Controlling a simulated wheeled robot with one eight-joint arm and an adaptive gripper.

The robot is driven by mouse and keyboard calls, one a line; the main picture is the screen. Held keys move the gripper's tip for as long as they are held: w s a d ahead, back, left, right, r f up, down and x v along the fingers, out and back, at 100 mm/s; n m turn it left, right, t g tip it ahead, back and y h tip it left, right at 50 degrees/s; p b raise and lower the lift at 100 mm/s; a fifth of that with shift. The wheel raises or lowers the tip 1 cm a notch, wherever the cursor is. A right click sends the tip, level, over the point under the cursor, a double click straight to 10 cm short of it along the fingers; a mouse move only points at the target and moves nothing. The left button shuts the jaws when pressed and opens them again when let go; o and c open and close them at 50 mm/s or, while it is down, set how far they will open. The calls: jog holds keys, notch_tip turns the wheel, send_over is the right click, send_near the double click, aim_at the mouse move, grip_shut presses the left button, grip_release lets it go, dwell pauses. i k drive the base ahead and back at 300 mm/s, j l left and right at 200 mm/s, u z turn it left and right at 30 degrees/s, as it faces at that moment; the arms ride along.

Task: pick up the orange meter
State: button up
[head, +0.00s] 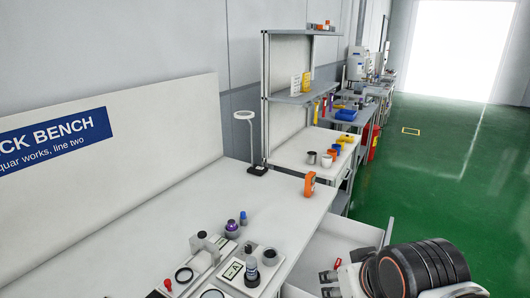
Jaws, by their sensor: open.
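The orange meter (309,185) stands upright near the right end of the white bench (225,203), close to its front edge. It is a small orange block with a dark patch on its face. Nothing touches it that I can see. A thick dark joint of my arm shows at the bottom right, well apart from the meter. My gripper's fingertips cannot be made out in this view.
A ring lamp (245,138) stands behind the meter to the left. A second bench (300,152) with shelves continues beyond. The bench around the meter is clear.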

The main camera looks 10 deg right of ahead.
aim_at(310, 178)
jog(key=i+l, duration=0.1)
jog(key=l, duration=0.15)
jog(key=i+l, duration=0.1)
jog(key=l, duration=0.15)
jog(key=i+l+u, duration=0.25)
jog(key=l, duration=0.25)
jog(key=l+u, duration=0.3)
jog(key=l, duration=0.15)
jog(key=l+u, duration=0.25)
jog(key=l, duration=0.25)
